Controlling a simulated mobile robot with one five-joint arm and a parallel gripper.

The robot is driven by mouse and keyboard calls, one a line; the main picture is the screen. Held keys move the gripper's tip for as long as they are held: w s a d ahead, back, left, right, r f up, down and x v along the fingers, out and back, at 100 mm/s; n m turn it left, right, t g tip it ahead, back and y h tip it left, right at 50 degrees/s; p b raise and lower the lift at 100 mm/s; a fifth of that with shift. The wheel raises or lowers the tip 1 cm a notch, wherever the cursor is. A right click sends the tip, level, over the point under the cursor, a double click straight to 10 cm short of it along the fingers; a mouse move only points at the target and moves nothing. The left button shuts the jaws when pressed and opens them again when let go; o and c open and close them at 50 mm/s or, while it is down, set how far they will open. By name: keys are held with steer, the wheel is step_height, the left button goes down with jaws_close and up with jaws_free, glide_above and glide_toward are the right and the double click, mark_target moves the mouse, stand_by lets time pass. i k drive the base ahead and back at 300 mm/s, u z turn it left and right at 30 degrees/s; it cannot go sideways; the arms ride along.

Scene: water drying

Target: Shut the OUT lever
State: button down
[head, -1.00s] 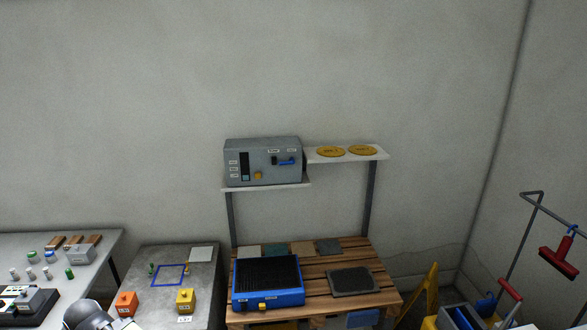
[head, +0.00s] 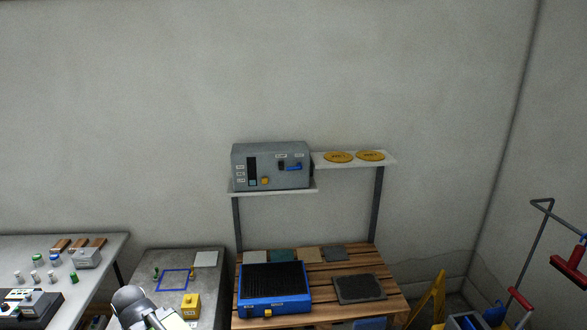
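A grey box (head: 270,165) stands on a wall shelf. Its front has a dark upright window, a blue lever (head: 293,167) lying about level beside a dark block, and a small yellow knob (head: 265,181). Small labels sit above the lever, too small to read. A blue tray unit (head: 275,308) with a black grid top stands on the pallet below, with a small yellow part (head: 268,313) on its front. I cannot tell which part is the OUT lever. Part of my arm shows at the lower left; my gripper's fingers are not in view.
Two yellow discs (head: 338,157) lie on a second shelf at the right. The wooden pallet (head: 325,269) also holds a dark mat (head: 359,289). A grey table (head: 206,280) with a yellow box (head: 191,306) stands left of it. A yellow stand (head: 438,295) is at the right.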

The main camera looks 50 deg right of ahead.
mark_target(299, 166)
steer(key=z, duration=0.1)
steer(key=i, duration=1)
steer(key=u, duration=0.1)
